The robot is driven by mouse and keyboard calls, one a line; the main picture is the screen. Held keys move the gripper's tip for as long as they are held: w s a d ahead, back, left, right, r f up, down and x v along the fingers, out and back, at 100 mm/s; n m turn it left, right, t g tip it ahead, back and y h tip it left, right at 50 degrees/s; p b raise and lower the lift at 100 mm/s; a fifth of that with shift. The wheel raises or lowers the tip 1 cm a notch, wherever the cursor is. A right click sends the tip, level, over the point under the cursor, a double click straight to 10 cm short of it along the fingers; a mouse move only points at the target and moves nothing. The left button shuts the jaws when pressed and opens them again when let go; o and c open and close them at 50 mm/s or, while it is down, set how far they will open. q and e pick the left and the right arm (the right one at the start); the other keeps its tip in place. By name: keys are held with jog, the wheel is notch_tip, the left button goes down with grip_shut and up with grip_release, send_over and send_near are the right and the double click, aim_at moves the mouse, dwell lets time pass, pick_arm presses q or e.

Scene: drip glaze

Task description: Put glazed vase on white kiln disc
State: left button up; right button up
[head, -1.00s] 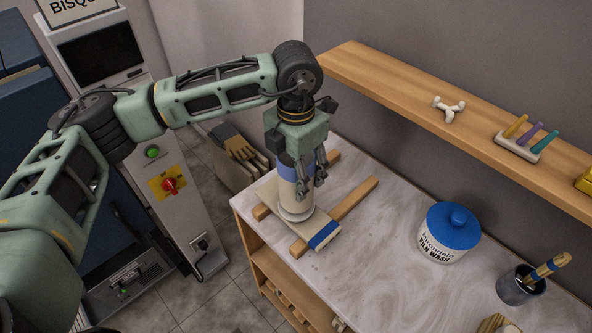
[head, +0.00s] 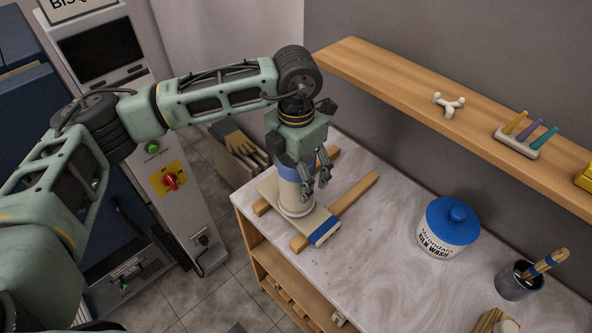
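The glazed vase (head: 289,192) is pale cream with a blue band near its top. It is upright, with its foot at the white kiln disc (head: 297,212), which shows as a pale rim around the base; I cannot tell whether they touch. The disc lies on a cream board (head: 323,226) with a blue stripe at its near end. My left gripper (head: 315,180) points down from above at the vase's upper part, its visible fingers along the vase's right side. Its other side is hidden, so its grip is unclear. My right gripper is out of view.
The board rests across two wooden strips (head: 357,194) on the marble-topped bench (head: 385,265). A blue-lidded kiln wash tub (head: 447,235) and a dark brush cup (head: 519,281) stand to the right. A wooden shelf (head: 390,75) overhangs the back. The bench's middle is clear.

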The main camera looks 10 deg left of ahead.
pick_arm(q)
notch_tip(320, 180, up, 12)
jog(key=b, duration=0.3)
jog(key=shift+r, duration=0.15)
dwell(0.4)
